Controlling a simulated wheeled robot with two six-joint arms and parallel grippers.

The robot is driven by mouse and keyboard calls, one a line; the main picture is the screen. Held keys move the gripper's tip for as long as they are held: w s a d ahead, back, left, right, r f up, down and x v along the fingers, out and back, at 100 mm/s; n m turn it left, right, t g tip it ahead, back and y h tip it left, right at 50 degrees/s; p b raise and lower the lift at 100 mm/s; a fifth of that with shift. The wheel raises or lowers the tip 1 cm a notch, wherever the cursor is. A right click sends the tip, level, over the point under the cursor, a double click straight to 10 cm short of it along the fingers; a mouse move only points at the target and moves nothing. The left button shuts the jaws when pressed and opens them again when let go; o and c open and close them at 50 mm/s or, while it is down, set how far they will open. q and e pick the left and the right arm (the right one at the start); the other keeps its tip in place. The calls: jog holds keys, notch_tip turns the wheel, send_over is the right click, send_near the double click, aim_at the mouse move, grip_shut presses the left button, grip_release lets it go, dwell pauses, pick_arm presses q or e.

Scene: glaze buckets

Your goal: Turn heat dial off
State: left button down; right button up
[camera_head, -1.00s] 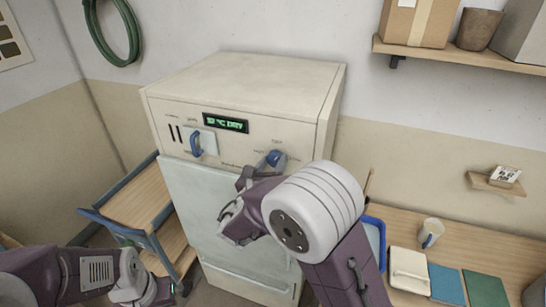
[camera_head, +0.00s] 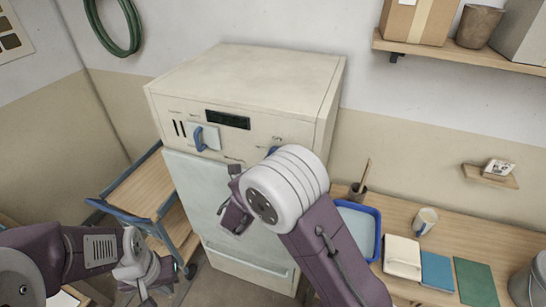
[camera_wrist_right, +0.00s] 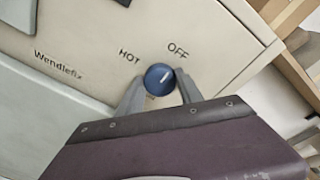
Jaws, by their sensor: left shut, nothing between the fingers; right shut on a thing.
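The blue round heat dial (camera_wrist_right: 157,82) sits on the cream cabinet's front panel, between the printed words HOT and OFF. Its white pointer line is tilted up and right, towards OFF. My right gripper (camera_wrist_right: 160,84) is shut on the dial, one finger on each side. In the head view only a bit of the dial (camera_head: 272,150) shows above my right wrist, which hides the rest. The cabinet's display (camera_head: 228,119) is dark. My left gripper (camera_head: 149,287) is shut and empty, low at the left, away from the cabinet.
A blue handle (camera_head: 200,139) is on the cabinet panel left of the dial. A wooden cart (camera_head: 136,193) stands to the left. On the right, a wooden bench (camera_head: 470,238) holds a blue tray (camera_head: 376,216), a mug (camera_head: 425,220) and coloured slabs.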

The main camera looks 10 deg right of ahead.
jog(key=shift+r, duration=0.15)
jog(key=o, duration=1.4)
jog(key=b+v, duration=0.2)
jog(key=v, duration=0.7)
jog(key=shift+b, duration=0.4)
jog(key=shift+d, duration=0.1)
